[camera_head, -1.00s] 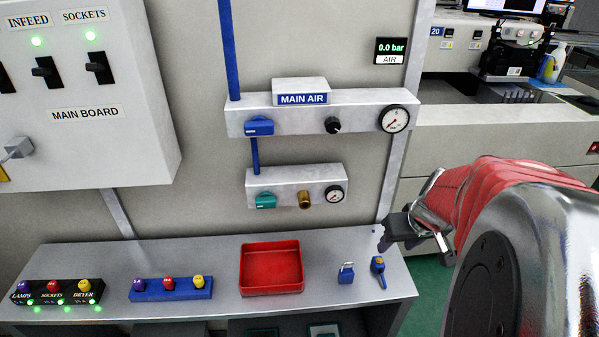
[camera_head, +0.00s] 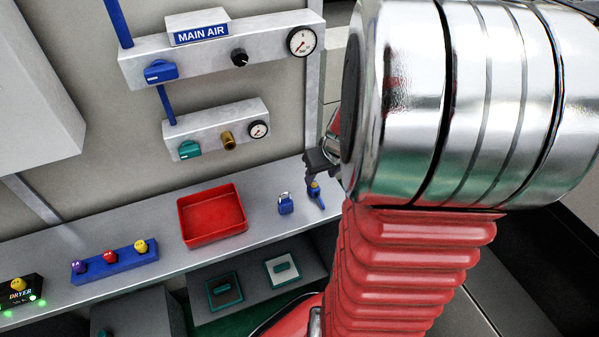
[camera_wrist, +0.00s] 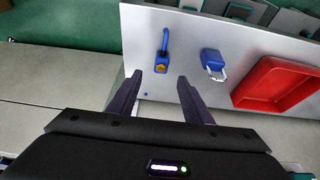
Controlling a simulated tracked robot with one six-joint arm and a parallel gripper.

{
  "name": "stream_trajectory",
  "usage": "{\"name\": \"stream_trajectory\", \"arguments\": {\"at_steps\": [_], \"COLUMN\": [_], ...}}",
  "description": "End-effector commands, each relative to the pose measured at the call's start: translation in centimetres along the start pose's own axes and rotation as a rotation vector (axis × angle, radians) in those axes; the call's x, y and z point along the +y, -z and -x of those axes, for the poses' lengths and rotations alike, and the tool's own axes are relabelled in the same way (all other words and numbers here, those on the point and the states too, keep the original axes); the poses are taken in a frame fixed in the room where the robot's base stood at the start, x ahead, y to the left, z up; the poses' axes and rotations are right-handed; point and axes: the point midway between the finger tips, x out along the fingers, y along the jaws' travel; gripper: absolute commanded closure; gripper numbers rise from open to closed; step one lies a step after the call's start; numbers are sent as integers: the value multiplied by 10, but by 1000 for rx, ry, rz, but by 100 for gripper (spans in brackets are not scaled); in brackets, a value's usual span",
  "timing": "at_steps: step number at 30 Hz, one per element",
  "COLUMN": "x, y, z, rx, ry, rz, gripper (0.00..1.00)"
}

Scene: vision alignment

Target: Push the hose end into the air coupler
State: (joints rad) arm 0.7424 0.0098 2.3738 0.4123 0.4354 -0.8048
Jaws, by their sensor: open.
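The brass air coupler (camera_head: 229,140) sticks out of the lower grey air block, between a teal valve handle and a small gauge. A short blue piece with a brass-yellow end, seemingly the hose end (camera_head: 315,190), lies on the right end of the grey shelf. It also shows in the wrist view (camera_wrist: 163,50), yellow end towards me. My gripper (camera_head: 320,162) is over the shelf's right end, partly hidden by my arm. In the wrist view its open fingers (camera_wrist: 159,76) are empty, with the blue piece ahead of the gap, apparently apart from them.
A blue rack (camera_head: 115,262) with coloured knobs lies further along the shelf. The MAIN AIR block (camera_head: 220,48) is above.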

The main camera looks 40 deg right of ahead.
Motion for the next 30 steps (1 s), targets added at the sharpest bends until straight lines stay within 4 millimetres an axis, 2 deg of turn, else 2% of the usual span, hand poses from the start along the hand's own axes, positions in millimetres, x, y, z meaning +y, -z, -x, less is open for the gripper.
{"name": "stream_trajectory", "arguments": {"at_steps": [7, 22, 30], "x": [0, 0, -3], "y": [0, 0, -3], "z": [-22, -28, -54], "rx": [-1, 0, -2], "ry": [1, 0, 1], "rz": [-2, -2, -3], "gripper": [55, 55, 55]}}
